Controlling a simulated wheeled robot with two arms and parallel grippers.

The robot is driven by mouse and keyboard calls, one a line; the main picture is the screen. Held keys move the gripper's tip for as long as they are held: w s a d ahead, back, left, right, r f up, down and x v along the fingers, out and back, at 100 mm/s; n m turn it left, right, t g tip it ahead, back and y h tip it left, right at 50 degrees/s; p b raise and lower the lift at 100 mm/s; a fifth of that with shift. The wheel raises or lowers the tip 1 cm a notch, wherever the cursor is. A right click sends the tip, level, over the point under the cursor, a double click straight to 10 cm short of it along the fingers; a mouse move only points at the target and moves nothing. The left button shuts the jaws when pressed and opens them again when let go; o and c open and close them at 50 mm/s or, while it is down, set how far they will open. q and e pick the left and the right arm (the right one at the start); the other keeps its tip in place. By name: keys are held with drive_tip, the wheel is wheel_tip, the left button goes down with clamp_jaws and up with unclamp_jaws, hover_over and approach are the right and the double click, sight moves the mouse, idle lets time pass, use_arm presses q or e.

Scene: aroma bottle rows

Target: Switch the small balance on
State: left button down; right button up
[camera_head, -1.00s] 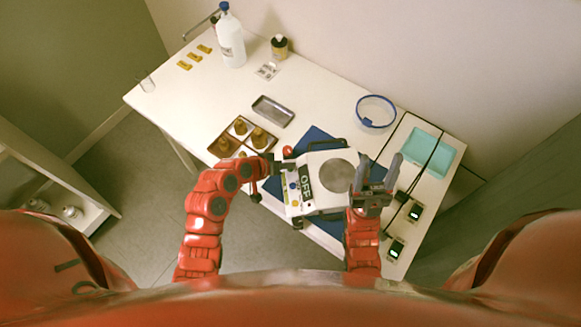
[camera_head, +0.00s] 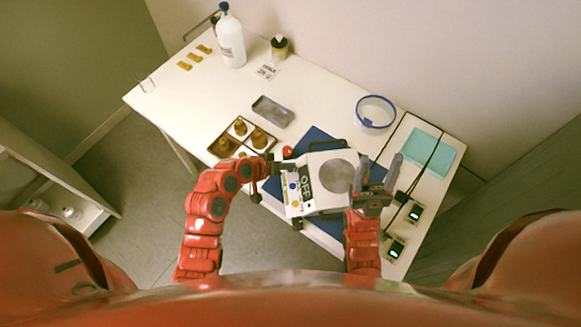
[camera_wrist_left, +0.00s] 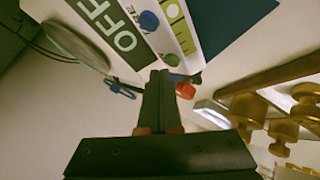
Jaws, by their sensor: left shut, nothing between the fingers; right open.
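The small balance (camera_head: 322,181) is a white box with a round grey pan, standing on a dark blue mat (camera_head: 318,137). Its front panel shows a dark display reading OFF (camera_head: 306,187), with coloured buttons beside it. My right gripper (camera_head: 379,172) is open and empty at the balance's right side.
A grey metal tray (camera_head: 273,111) and a blue-rimmed round container (camera_head: 376,113) lie behind. A teal tray (camera_head: 432,152) and small lit devices (camera_head: 415,213) are at right.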

idle(0.6)
use_arm(q)
drive_tip(key=shift+f+b, duration=0.45)
drive_tip(key=shift+b, duration=0.1)
drive_tip(key=shift+r, duration=0.45)
drive_tip(key=shift+r, duration=0.1)
wheel_tip(320, 180, up, 6)
drive_tip(key=p, duration=0.3)
idle(0.6)
